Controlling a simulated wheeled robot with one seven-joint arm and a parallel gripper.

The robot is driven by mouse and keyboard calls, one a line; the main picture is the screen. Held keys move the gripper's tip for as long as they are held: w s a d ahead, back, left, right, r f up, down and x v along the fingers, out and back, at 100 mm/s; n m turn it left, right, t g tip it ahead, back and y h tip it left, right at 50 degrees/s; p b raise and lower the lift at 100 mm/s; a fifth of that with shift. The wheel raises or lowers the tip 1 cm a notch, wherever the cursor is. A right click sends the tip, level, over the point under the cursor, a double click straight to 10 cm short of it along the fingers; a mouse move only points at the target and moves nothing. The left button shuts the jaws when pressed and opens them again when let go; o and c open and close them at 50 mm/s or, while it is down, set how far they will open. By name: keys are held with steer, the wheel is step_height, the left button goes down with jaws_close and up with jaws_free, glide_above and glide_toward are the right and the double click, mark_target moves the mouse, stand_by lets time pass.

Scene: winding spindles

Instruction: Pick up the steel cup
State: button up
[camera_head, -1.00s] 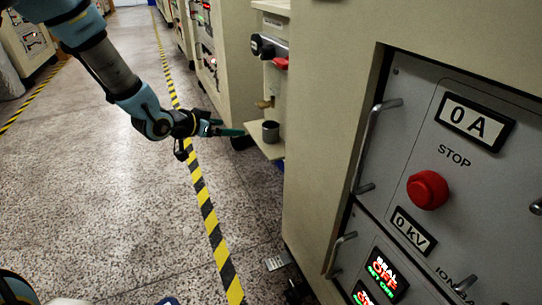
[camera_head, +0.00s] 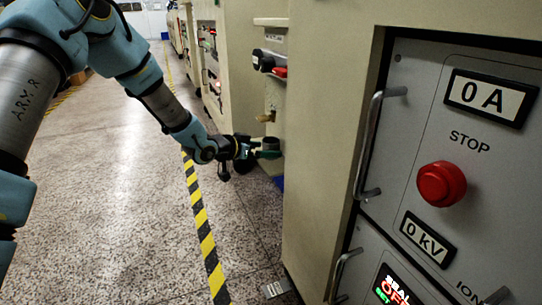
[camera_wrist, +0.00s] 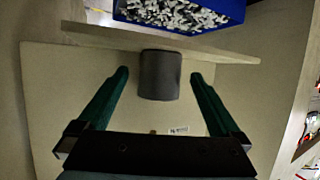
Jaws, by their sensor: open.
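The steel cup (camera_wrist: 160,76) is a plain dark grey cylinder in the wrist view, standing at the edge of a cream shelf. In the head view the cup (camera_head: 270,143) shows small on the shelf, partly behind my gripper. My gripper (camera_wrist: 161,78) is open, with one green finger on each side of the cup. Gaps show between the cup and both fingers, and nothing is held. In the head view my gripper (camera_head: 266,154) is at the cup, but the fingers overlap there.
A blue bin (camera_wrist: 180,14) full of small pale pieces lies beyond the shelf in the wrist view. A brass tap (camera_head: 265,117) is above the cup in the head view. Cream cabinet walls stand close on the right; the floor on the left is open.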

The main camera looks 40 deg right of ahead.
steer(key=shift+x, duration=0.9)
jaws_close()
steer(key=shift+r, duration=0.1)
